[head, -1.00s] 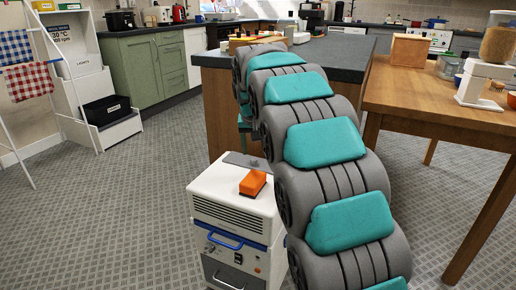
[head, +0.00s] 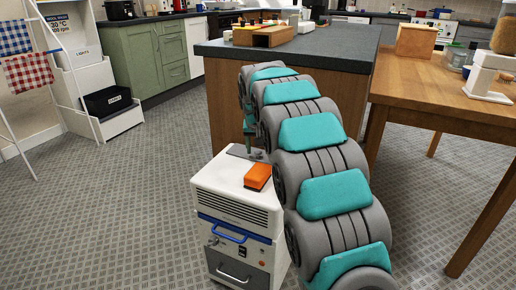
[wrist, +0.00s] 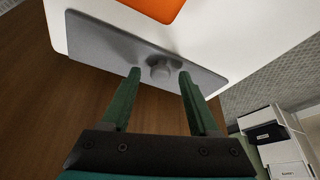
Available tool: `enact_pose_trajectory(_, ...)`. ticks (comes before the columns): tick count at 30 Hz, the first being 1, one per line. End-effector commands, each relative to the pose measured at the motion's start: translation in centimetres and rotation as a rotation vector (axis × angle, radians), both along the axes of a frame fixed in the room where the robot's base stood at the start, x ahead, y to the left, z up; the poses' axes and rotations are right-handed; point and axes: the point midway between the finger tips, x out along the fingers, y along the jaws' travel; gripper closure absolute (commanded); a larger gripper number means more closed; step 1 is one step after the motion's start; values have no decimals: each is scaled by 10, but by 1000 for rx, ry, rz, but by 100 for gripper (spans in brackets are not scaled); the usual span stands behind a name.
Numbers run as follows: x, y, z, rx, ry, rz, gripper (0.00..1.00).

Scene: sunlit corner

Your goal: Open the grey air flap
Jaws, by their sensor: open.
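The grey air flap (head: 240,152) is a flat plate lying on the top of a white appliance (head: 238,210), along its far edge. In the wrist view the flap (wrist: 103,36) has a short round grey knob (wrist: 160,70) standing up from it. My gripper (wrist: 160,73) is open, with its two green fingers apart. The fingertips are on either side of the knob, with a gap visible on both sides. In the head view my gripper (head: 250,146) is down at the flap, partly hidden by my arm. The flap looks flat and closed.
An orange block (head: 258,176) lies on the appliance top near the flap; its edge shows in the wrist view (wrist: 155,8). The appliance front has a blue handle (head: 229,233). A kitchen island (head: 300,62) stands close behind, a wooden table (head: 450,100) at right. Floor at left is clear.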

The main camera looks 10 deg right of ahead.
Motion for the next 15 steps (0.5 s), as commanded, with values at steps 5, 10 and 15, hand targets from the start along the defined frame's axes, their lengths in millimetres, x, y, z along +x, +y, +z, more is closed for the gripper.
enact_pose_trajectory(5, 0, 0, 0, 0, -1, 0, 39)
enact_pose_trajectory(10, 0, 0, 0, 0, 0, 0, 58)
enact_pose_trajectory(15, 0, 0, 0, 0, 0, 0, 77)
